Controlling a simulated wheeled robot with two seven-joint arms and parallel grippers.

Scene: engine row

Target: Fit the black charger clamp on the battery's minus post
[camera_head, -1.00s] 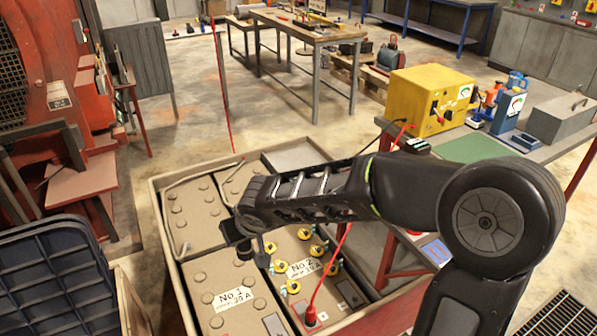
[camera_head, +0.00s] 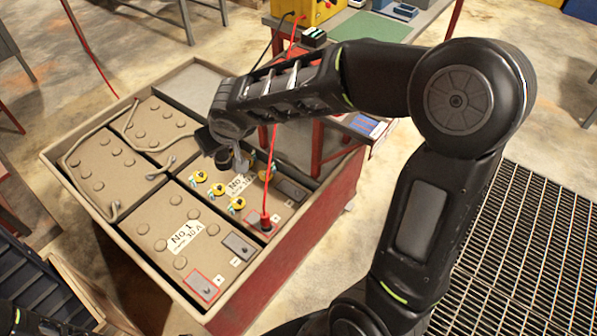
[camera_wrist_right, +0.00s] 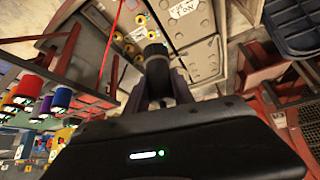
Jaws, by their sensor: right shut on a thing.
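The No. 2 battery (camera_head: 283,210) sits in a wooden-rimmed crate (camera_head: 109,242), with several yellow caps (camera_head: 218,189) on top. A red clamp (camera_head: 266,223) with a red cable stands on its red-marked post. The other terminal, on a grey patch (camera_head: 291,189), looks bare; its sign is too small to read. My right gripper (camera_head: 240,160) is over the far left part of this battery, away from the grey patch. In the right wrist view it is shut on a dark, rounded thing (camera_wrist_right: 157,62), probably the black clamp, partly hidden by the fingers. My left gripper is not visible.
The No. 1 battery (camera_head: 170,245) lies beside No. 2, nearer the front left. The yellow charger (camera_head: 312,8) stands on a bench behind my arm. The red cable (camera_head: 272,160) rises close to my gripper.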

